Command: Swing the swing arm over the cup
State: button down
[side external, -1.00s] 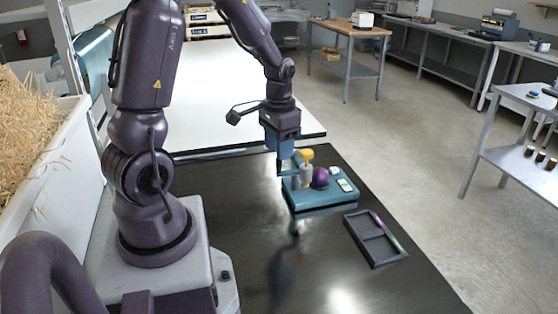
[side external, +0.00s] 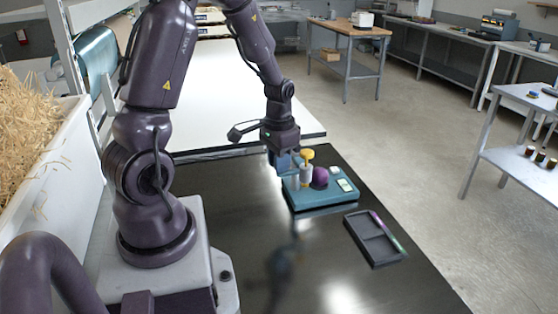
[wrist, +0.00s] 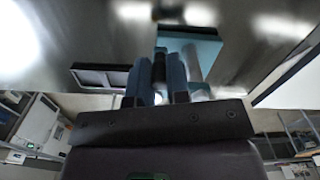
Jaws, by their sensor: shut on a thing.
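A teal base (side external: 328,196) stands on the dark tabletop. It carries a pale post with a yellow knob (side external: 307,154), a purple rounded piece (side external: 320,177) and small pale pads (side external: 345,185) at its right. My gripper (side external: 286,172) is low at the base's left end, left of the yellow knob. In the wrist view its blue fingers (wrist: 160,70) are close together around a dark upright piece, seemingly the swing arm, whose full shape is hidden. The teal base (wrist: 205,42) lies beyond the fingers there. I cannot clearly make out which part is the cup.
A dark divided tray (side external: 375,238) with a pink and green stick along one side lies right of the base. The dark tabletop (side external: 330,265) is clear in front. A white table (side external: 235,100) stands behind, and a straw-filled white bin (side external: 60,180) is at far left.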

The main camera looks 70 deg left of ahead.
jog(key=shift+w, duration=0.1)
jog(key=w+n, duration=1.2)
jog(key=n, duration=0.6)
jog(key=shift+w, duration=0.35)
dwell(0.5)
jog(key=c, duration=1.1)
grip_release()
notch_tip(320, 180, up, 13)
